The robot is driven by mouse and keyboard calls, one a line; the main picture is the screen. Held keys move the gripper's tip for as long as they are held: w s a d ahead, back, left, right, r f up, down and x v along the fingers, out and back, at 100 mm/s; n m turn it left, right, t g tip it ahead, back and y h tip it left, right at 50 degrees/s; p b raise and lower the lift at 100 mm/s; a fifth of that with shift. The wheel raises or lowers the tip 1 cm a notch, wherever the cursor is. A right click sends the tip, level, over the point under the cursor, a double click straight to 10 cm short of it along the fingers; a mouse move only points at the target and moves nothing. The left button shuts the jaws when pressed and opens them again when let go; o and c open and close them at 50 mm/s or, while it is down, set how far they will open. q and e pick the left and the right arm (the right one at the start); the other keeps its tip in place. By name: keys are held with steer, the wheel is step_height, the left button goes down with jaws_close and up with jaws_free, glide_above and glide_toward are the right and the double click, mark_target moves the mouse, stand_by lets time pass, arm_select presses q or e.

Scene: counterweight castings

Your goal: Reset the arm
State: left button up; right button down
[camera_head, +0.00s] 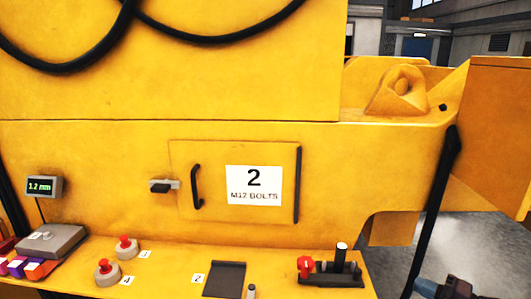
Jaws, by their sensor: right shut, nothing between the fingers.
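My right gripper (455,287) shows only in part at the bottom right edge, dark with a blue part beside it. It is shut and empty, low and to the right of the yellow ledge, apart from the things on it. The picture cuts off most of the right arm. My left gripper and left arm are not in view.
A yellow machine body (90,165) fills most of the view. Its closed door (235,150) carries a label (253,186) reading "2 M12 BOLTS". The ledge holds red-knobbed weights (125,248), a dark plate (224,279) and a black holder (330,280). Floor shows at right.

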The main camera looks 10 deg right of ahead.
steer(key=s+a+f+m+g+h, duration=0.1)
steer(key=s+a+f+m+h, duration=0.4)
steer(key=s+a+f+m, duration=0.3)
steer(key=s+a+f+m+g+h, duration=0.2)
steer(key=s+a+f+m+h, duration=0.3)
steer(key=s+a+f+m, duration=0.3)
steer(key=s+a+m, duration=0.2)
steer(key=s+m, duration=0.2)
steer(key=m, duration=0.2)
steer(key=shift+s+a+f+h, duration=0.15)
steer(key=shift+s+a+h, duration=0.15)
steer(key=shift+a, duration=0.1)
stand_by(0.5)
